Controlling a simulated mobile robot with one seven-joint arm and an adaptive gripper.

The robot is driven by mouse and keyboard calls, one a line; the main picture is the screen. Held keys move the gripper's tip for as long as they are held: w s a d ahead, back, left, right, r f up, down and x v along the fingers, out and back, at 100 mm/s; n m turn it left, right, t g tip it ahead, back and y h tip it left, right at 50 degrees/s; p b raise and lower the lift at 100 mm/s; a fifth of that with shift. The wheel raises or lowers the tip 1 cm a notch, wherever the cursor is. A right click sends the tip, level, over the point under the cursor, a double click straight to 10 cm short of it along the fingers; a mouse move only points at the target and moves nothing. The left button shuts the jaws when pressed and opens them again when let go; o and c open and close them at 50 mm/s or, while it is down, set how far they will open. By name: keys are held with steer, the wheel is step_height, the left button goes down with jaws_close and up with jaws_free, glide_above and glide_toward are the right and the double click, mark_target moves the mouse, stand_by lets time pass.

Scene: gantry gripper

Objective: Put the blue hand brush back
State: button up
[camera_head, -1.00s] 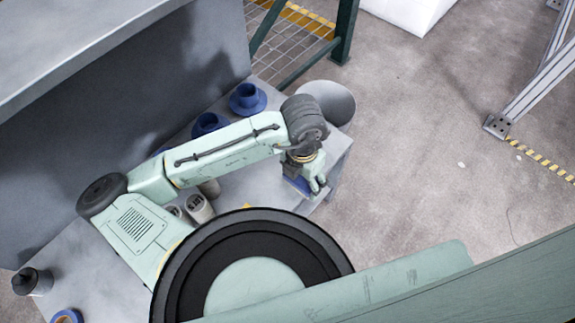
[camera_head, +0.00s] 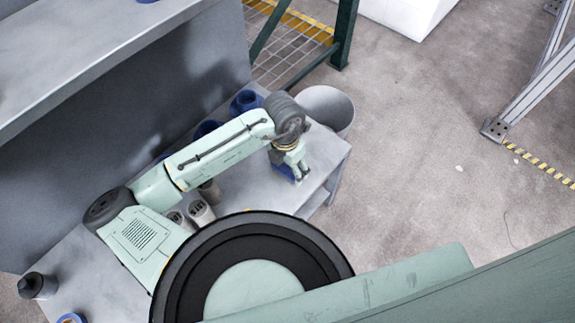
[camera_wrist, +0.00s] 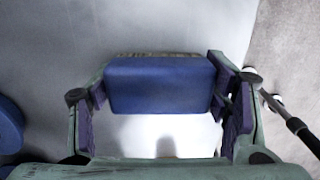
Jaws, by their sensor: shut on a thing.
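The blue hand brush (camera_wrist: 160,86) is a blue block with a thin pale-brown strip along its far edge in the wrist view. My gripper (camera_wrist: 160,88) is shut on it, with a purple-padded finger at each end. In the head view my gripper (camera_head: 300,176) is over the right end of the grey table (camera_head: 245,190), and a bit of blue shows beside its fingers. I cannot tell whether the brush touches the tabletop.
Blue round items (camera_head: 243,103) stand at the table's back, by a grey bin (camera_head: 326,108) past its right end. Grey canisters (camera_head: 201,213) stand under my arm. A raised grey shelf (camera_head: 85,55) is at the left. The table's right end looks clear.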

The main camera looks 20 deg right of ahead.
mark_target(286, 166)
steer(key=shift+f, duration=0.2)
steer(key=o, duration=1.6)
steer(key=shift+c, duration=0.2)
steer(key=shift+r, duration=0.1)
step_height(286, 166, up, 12)
steer(key=shift+a, duration=0.25)
steer(key=shift+r, duration=0.1)
